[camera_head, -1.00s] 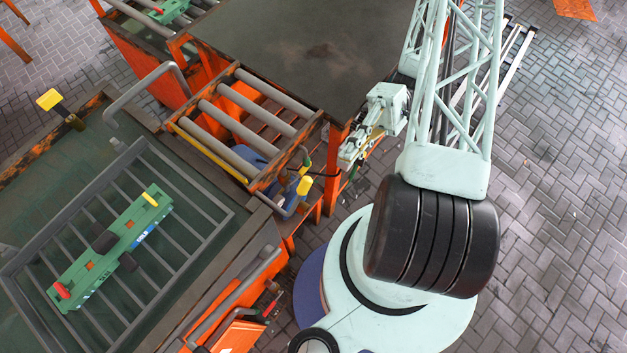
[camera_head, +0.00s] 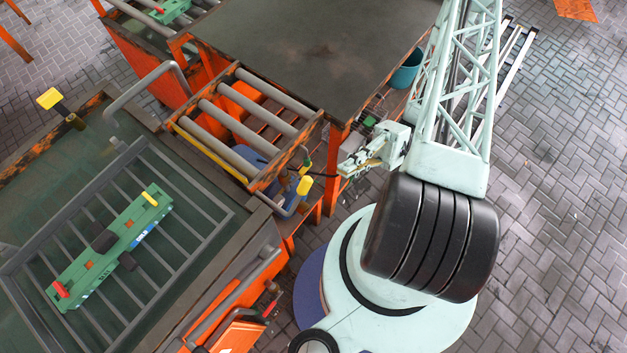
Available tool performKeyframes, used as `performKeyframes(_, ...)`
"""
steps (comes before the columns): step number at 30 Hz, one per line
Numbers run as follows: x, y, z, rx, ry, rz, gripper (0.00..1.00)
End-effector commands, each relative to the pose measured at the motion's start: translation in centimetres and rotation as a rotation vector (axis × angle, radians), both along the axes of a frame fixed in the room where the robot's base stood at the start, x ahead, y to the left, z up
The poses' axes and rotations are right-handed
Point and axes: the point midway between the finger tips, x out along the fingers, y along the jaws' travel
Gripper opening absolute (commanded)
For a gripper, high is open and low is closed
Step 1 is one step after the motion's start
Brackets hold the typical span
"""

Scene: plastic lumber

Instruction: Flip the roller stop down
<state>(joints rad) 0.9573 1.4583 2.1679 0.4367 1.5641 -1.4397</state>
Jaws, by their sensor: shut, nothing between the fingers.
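A short roller section (camera_head: 240,125) joins the dark green table at left and the dark-topped table behind. A lever with a yellow grip (camera_head: 304,186) stands upright at its right front corner. This may be the roller stop, but I cannot tell for sure. A yellow bar (camera_head: 212,150) also lies along the rollers' left side. My gripper (camera_head: 342,171) is shut and empty. It points left, to the right of the yellow grip and apart from it in the picture. Its fingertips are small here, and their height relative to the lever is unclear.
A grey bent bar (camera_head: 146,88) rises from the green table (camera_head: 40,170) by the rollers. A green jig (camera_head: 112,246) lies on a grey slatted rack (camera_head: 205,243). The dark-topped table (camera_head: 310,50) stands close behind my gripper. Open paved floor lies to the right.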

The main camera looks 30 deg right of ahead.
Motion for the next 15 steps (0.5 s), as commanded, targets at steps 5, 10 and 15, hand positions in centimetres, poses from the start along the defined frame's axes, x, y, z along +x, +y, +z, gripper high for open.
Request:
performKeyframes(5,-0.2,0.2,-0.9,0.051,0.004,-0.051,0.0)
performKeyframes(10,-0.4,0.5,-1.8,0.09,0.004,-0.094,0.0)
performKeyframes(15,-0.6,0.7,-2.5,0.127,0.004,-0.137,0.0)
